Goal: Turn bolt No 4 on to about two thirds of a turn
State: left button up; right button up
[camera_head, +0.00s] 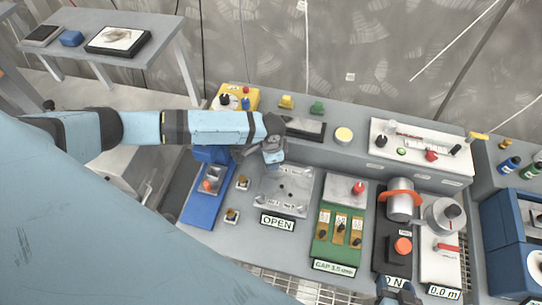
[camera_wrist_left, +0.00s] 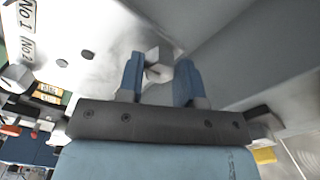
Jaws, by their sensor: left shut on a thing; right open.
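The metal plate (camera_head: 287,190) with several dark holes lies on the bench beside an OPEN sign (camera_head: 278,222). My left gripper (camera_head: 272,153) reaches from the left over the plate's far edge. In the left wrist view, its blue fingers (camera_wrist_left: 160,78) are around a light hex bolt head (camera_wrist_left: 157,58) and shut on it. The bolt's number is hidden; labels No 1 (camera_wrist_left: 27,14) and No 2 (camera_wrist_left: 27,48) show to the left. I cannot tell how far the bolt is turned. My right gripper (camera_head: 400,294) is open at the bottom edge, partly cut off.
A blue stand (camera_head: 199,200) is left of the plate. A green GAP panel (camera_head: 337,235) is right of it, then a dark unit with an orange knob (camera_head: 403,246) and a white gauge panel (camera_head: 440,245). A raised ledge (camera_head: 365,148) with controls runs behind.

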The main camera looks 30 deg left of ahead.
pick_arm(q)
jog(key=m, duration=0.3)
jog(key=shift+m, duration=0.4)
jog(key=m, duration=0.3)
jog(key=shift+m, duration=0.3)
jog(key=m, duration=0.3)
jog(key=shift+m, duration=1.8)
jog(key=o, duration=0.9)
jog(key=shift+o, duration=0.2)
